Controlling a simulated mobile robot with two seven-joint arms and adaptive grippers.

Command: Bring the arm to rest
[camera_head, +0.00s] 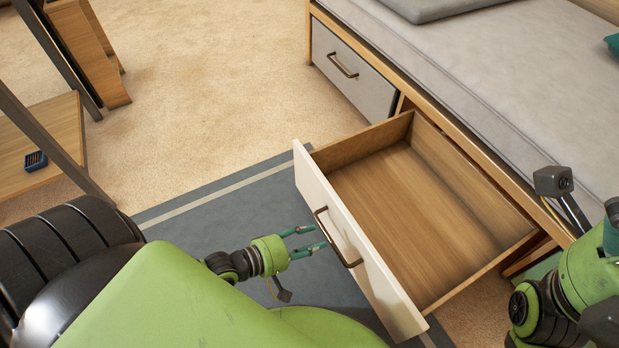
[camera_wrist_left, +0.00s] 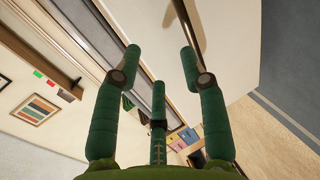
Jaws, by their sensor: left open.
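My left gripper (camera_head: 308,240) is in the lower middle of the head view, close to the front of a pulled-out drawer. Its green fingers also show in the left wrist view (camera_wrist_left: 160,75), spread apart with nothing between them. The dark curved drawer handle (camera_head: 337,238) is just to the right of the fingertips, and it shows at the top of the left wrist view (camera_wrist_left: 188,25). The gripper is not closed around the handle. My right arm (camera_head: 585,275) is at the lower right of the head view; its gripper fingers are not visible.
The open drawer (camera_head: 405,310) is empty and juts out from under a bed with a grey mattress (camera_head: 480,85). A closed drawer (camera_head: 350,70) sits farther back. A wooden shelf (camera_head: 60,120) with a small dark object (camera_head: 35,161) stands at left. Carpet (camera_head: 210,80) beyond the blue rug is clear.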

